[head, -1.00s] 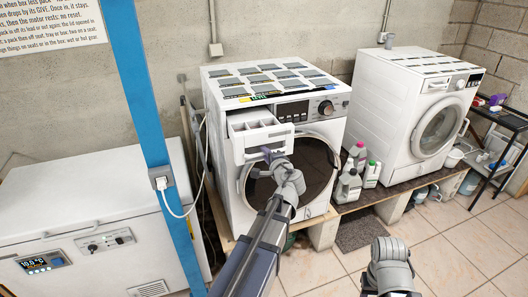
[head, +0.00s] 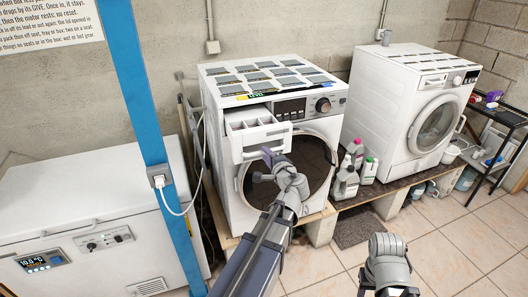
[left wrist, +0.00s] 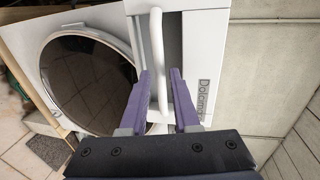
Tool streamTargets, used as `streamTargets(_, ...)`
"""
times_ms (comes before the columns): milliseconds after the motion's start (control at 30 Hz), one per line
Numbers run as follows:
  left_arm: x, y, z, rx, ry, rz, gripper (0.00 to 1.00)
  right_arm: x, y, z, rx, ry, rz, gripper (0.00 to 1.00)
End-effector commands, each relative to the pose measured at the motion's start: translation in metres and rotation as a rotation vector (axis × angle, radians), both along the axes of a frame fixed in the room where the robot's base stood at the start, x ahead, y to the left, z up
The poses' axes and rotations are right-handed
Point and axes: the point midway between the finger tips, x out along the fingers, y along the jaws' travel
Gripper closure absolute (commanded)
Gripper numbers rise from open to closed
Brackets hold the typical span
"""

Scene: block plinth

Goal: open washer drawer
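The left washer (head: 222,180) is white with a round dark door. Its drawer (head: 262,139) at the upper left of the front is pulled out, and its inner compartments show from above. My left gripper (head: 263,165) is at the drawer's front. In the left wrist view, its two purple fingers (left wrist: 160,75) are spread, one on each side of the white drawer handle (left wrist: 156,40). Gaps show between the fingers and the handle, so it does not look clamped. The right arm shows at the lower right of the head view, but its gripper is not visible.
A second white washer (head: 385,110) stands to the right. Several bottles (head: 346,183) stand between the two on the wooden platform. A blue post (head: 137,90) and a white chest freezer (head: 70,205) are at the left. The tiled floor at the lower right is clear.

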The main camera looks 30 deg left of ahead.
Motion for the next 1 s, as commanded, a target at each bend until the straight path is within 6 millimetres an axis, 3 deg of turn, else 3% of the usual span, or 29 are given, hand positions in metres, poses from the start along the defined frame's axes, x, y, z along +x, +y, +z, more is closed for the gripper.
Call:
streamTargets(100,-0.015,-0.016,0.006,0.000,0.000,-0.002,0.70,0.000,0.000,0.006,0.000,0.000,0.000,0.50)
streamTargets(300,-0.027,-0.031,0.009,-0.002,0.000,-0.001,0.70,0.000,0.000,0.009,0.000,0.000,0.000,0.50)
streamTargets(867,-0.029,-0.034,0.009,-0.001,0.000,0.001,0.70,0.000,0.000,0.009,0.000,0.000,0.000,0.50)
streamTargets(1000,-0.033,-0.042,0.000,-0.052,0.004,0.014,0.70,0.000,0.000,0.009,0.000,0.000,0.000,0.50)
